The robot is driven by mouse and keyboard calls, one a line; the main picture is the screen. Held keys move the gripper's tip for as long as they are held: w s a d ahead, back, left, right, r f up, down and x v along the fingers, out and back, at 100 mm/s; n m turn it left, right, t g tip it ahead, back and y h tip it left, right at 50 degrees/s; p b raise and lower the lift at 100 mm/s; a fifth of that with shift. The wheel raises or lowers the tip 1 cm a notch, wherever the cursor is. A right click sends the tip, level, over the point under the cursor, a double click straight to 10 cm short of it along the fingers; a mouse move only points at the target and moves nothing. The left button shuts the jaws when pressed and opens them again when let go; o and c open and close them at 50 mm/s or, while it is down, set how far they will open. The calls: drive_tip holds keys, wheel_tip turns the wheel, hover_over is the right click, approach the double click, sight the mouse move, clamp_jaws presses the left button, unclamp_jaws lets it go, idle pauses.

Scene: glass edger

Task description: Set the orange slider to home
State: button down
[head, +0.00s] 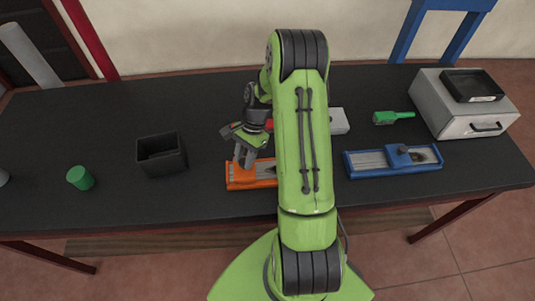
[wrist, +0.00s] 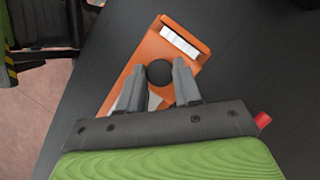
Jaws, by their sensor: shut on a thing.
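The orange slider (head: 240,183) lies on the black table, left of my arm in the head view, and its right end is hidden behind my arm. A bare stretch of its grey track shows right of my gripper. In the wrist view its orange body (wrist: 150,50) runs diagonally, with a white label near the upper end. My gripper (head: 245,160) is over its left part and points down. In the wrist view my gripper (wrist: 159,73) has its two fingers on either side of a round dark knob (wrist: 159,72), shut on it.
A blue slider (head: 370,162) lies to the right. Behind it are a green tool (head: 393,117) and a grey drawer box (head: 460,112) with a black tray on top. A black open box (head: 161,154) and a green cylinder (head: 80,178) stand left, with bare table between.

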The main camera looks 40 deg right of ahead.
drive_tip(key=shift+w+a+r, duration=0.1)
drive_tip(key=shift+w+a, duration=0.4)
drive_tip(key=shift+a, duration=0.15)
drive_tip(key=c, duration=0.8)
unclamp_jaws()
drive_tip(key=shift+w+a, duration=0.1)
drive_tip(key=p+v, duration=0.1)
drive_tip(key=v, duration=1.4)
drive_tip(key=shift+r, duration=0.35)
